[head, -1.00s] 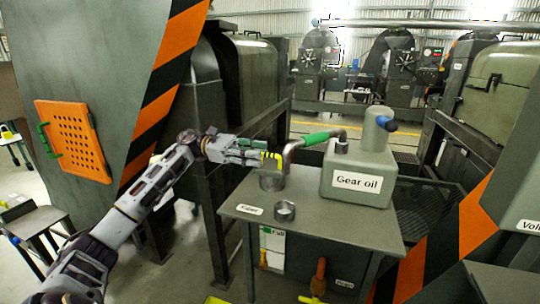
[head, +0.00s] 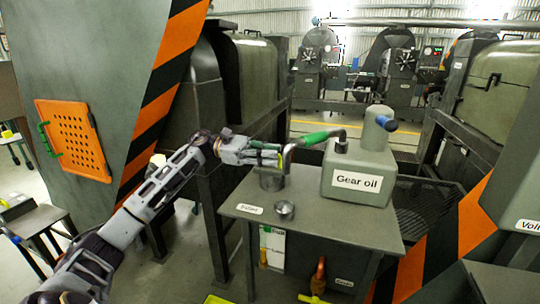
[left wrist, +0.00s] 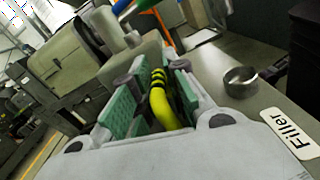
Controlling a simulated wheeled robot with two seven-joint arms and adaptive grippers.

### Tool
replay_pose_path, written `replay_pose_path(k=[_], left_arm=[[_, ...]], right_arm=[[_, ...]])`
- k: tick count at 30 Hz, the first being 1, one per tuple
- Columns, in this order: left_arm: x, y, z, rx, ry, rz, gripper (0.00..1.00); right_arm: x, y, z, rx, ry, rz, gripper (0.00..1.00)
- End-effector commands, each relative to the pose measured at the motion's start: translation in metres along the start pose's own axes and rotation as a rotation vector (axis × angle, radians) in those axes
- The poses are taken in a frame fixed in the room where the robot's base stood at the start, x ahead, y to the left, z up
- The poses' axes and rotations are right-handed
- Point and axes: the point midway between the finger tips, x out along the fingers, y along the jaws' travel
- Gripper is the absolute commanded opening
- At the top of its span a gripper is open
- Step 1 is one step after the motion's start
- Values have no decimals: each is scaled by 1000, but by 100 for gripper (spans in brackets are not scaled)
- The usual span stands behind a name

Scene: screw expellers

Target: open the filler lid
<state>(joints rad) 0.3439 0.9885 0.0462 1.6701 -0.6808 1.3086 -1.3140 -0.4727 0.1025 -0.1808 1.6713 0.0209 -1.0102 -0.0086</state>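The filler stub (head: 271,181) is a short grey cylinder on the small grey table, beside a "Filler" label (left wrist: 290,132). A curved yellow handle with black bands (left wrist: 160,100) lies between the fingers of my left gripper (head: 280,157) in the left wrist view. The green finger pads stand apart on either side of it, with a gap visible at left; firm contact cannot be seen. In the head view the gripper hides most of this handle above the stub. My right gripper is not in view.
A "Gear oil" can (head: 356,175) stands to the right, its green-gripped bent pipe (head: 318,137) reaching close to my fingertips. An open metal cup (head: 284,209) sits near the front edge of the table (head: 330,225). A dark machine stands behind.

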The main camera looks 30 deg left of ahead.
Motion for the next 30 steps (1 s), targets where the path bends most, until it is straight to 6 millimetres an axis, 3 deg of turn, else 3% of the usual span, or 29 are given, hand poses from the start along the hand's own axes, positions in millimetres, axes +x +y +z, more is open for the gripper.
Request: replay_pose_path(k=[11, 22, 25, 30], left_arm=[[-1, 2, 0, 2, 1, 8, 0], [-1, 6, 5, -42, -1, 10, 0], [-1, 9, 7, -73, -2, 11, 0], [-1, 14, 12, -141, -3, 10, 0]], right_arm=[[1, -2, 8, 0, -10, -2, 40], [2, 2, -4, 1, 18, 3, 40], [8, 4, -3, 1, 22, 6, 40], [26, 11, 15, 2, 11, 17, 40]])
